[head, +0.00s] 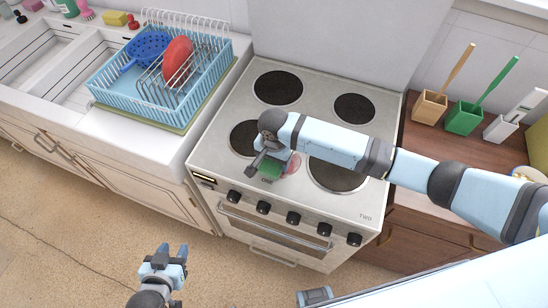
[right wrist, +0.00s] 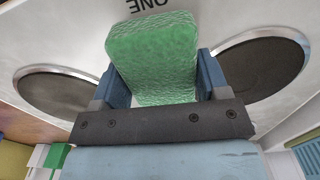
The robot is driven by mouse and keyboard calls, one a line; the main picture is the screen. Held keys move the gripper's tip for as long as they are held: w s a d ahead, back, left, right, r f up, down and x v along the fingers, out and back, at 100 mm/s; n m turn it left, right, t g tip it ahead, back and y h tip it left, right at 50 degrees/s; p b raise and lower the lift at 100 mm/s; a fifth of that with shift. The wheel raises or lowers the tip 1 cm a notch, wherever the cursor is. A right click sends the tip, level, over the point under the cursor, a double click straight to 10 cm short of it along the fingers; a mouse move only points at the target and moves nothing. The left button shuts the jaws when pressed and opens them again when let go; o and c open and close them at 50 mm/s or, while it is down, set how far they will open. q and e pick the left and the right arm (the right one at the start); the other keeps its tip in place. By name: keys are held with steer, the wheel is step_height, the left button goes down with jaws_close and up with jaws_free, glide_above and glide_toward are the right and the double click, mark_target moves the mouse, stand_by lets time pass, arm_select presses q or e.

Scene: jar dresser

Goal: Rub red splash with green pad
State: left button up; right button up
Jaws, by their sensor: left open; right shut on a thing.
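The green pad (head: 270,171) is held in my right gripper (head: 263,162) at the stove's front, between the two front burners. In the right wrist view the pad (right wrist: 152,60) sits between the two blue fingers. The red splash (head: 293,163) shows as a pinkish-red patch on the stove top, just right of the pad and partly hidden by my right arm. The splash does not show in the right wrist view. I cannot tell whether the pad touches the stove. My left gripper (head: 166,258) is open and empty, low in front of the cabinets.
The stove (head: 315,88) has several dark burners and front knobs. A blue dish rack (head: 128,104) with a red plate (head: 177,60) and blue colander (head: 150,48) stands left. Orange (head: 430,106), green (head: 464,118) and white (head: 500,130) holders stand on the right counter.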

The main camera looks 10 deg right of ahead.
steer(key=shift+f, duration=0.7)
